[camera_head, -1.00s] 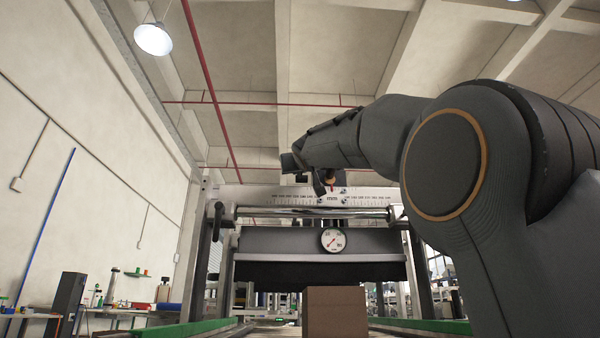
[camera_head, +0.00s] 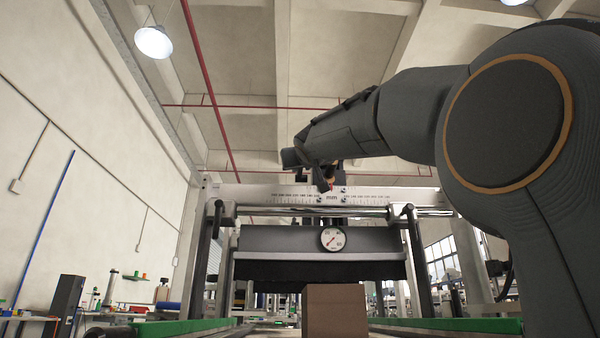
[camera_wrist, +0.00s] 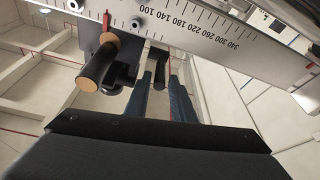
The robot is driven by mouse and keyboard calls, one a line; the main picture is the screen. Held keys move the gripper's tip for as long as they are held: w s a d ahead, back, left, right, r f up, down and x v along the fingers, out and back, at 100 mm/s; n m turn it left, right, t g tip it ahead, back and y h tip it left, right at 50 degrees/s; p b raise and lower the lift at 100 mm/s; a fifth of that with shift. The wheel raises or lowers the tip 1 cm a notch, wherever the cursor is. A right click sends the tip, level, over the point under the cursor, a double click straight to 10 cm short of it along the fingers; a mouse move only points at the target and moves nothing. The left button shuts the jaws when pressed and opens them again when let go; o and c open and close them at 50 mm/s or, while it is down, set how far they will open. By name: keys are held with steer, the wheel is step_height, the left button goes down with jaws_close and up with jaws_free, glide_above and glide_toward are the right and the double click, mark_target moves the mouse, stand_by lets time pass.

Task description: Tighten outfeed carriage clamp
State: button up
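In the wrist view a carriage plate (camera_wrist: 122,58) sits on the scaled rail (camera_wrist: 205,25), with a red pointer at its top. A dark clamp handle (camera_wrist: 97,68) with a tan end sticks out of the carriage towards the camera. My gripper (camera_wrist: 161,82) has its two bluish fingers apart, to the right of this handle. A dark rod-like part shows between the fingers; I cannot tell whether they touch it. In the head view my gripper (camera_head: 328,181) is in front of the rail's middle, and hides most of the carriage.
A round dial gauge (camera_head: 333,239) hangs on the dark crossbar below the rail. Black posts with knobs stand at the left (camera_head: 217,214) and right (camera_head: 407,212). A cardboard box (camera_head: 336,311) stands below, between green side rails (camera_head: 183,326).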

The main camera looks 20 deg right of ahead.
steer(key=shift+b+v, duration=0.4)
steer(key=shift+v, duration=1.5)
